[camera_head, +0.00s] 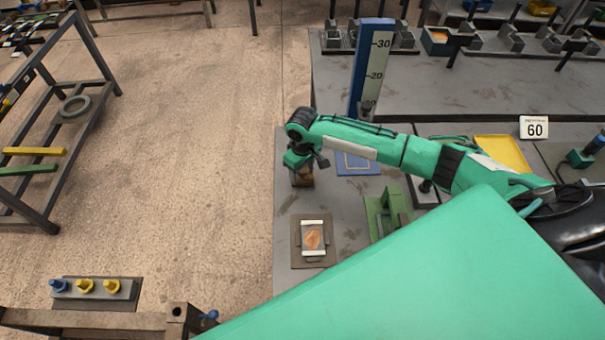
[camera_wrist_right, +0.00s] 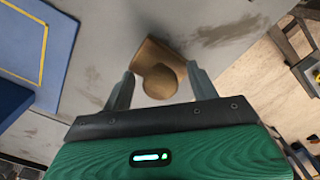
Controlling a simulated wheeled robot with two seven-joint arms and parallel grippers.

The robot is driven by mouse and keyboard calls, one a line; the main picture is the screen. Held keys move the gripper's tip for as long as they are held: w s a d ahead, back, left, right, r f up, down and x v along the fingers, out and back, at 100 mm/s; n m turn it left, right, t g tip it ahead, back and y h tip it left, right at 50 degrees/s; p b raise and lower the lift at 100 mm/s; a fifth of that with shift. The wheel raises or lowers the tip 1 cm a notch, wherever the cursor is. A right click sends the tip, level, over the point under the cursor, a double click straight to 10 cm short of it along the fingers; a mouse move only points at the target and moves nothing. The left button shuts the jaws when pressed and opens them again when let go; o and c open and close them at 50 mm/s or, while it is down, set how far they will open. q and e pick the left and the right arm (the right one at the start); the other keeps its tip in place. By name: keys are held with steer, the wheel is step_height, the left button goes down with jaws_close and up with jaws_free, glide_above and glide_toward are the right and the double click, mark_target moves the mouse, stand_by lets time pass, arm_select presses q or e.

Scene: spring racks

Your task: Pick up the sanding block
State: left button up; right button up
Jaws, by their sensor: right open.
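The sanding block appears to be the tan-brown block with a rounded knob (camera_wrist_right: 158,78) in the right wrist view, on the grey table. My right gripper (camera_wrist_right: 160,90) is open, with one finger on each side of the knob. I cannot tell whether the fingers touch it. In the head view the block (camera_head: 302,177) shows as a small brown shape just under my right gripper (camera_head: 305,162), near the table's left edge, partly covered by the gripper. My left gripper is not in view.
A blue height gauge (camera_head: 371,60) and a blue mat (camera_head: 358,164) stand behind and right of the block. A framed plate (camera_head: 313,240) and a green fixture (camera_head: 388,212) are nearer. A yellow tray (camera_head: 502,153) lies right. Open floor is left.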

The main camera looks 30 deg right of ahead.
steer(key=c, duration=1.1)
steer(key=shift+r+b, duration=2.2)
steer(key=shift+r, duration=7.8)
